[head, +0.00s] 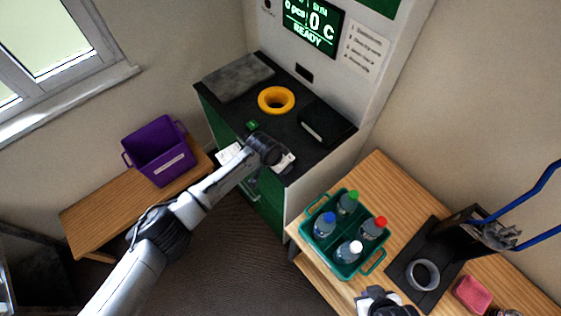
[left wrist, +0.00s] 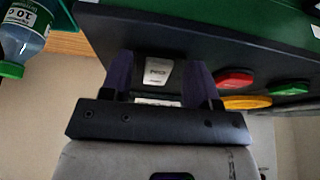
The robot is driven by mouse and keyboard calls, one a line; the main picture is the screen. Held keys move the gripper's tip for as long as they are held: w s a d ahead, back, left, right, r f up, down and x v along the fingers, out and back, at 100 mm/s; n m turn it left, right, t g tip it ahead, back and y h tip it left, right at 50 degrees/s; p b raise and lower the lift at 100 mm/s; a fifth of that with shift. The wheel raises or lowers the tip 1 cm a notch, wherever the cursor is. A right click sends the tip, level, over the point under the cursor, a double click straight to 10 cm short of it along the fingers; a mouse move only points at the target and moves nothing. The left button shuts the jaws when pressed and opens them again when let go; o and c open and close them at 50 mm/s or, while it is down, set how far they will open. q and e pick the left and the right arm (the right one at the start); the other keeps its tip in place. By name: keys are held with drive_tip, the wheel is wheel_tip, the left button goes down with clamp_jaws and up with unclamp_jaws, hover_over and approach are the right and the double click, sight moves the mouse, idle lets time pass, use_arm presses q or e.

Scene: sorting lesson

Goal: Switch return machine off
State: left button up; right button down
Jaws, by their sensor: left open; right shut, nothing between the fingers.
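The return machine (head: 375,75) stands at the back, with a lit green screen (head: 312,25) reading READY. My left gripper (head: 272,155) is at the front edge of its dark counter; its fingertips are hidden in the head view. In the left wrist view my left gripper (left wrist: 163,78) is open. A pale lettered piece, perhaps a switch or label (left wrist: 157,72), shows between its fingers on a dark panel; contact cannot be told. My right gripper (head: 380,302) is shut and empty near the bottom edge.
A yellow ring (head: 276,99) marks an opening in the counter. A purple bin (head: 157,150) stands on the left bench. A green crate (head: 330,262) with several bottles stands on the right table, beside a black stand (head: 425,252) and a pink box (head: 472,294).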

use_arm(q)
drive_tip(key=shift+c, duration=0.4)
drive_tip(key=c, duration=0.8)
drive_tip(key=shift+w+d+r, duration=0.1)
drive_tip(key=shift+d+r, duration=0.05)
drive_tip(key=shift+r, duration=0.05)
drive_tip(key=shift+c, duration=0.2)
drive_tip(key=shift+w+d+g+y, duration=0.1)
drive_tip(key=shift+g+y, duration=0.4)
drive_tip(key=shift+d+g+y, duration=0.1)
drive_tip(key=shift+g+y, duration=0.3)
drive_tip(key=shift+r+y+b, duration=0.2)
drive_tip(key=shift+y+b, duration=0.1)
drive_tip(key=shift+b, duration=0.05)
drive_tip(key=o, duration=0.9)
drive_tip(key=shift+w, duration=0.1)
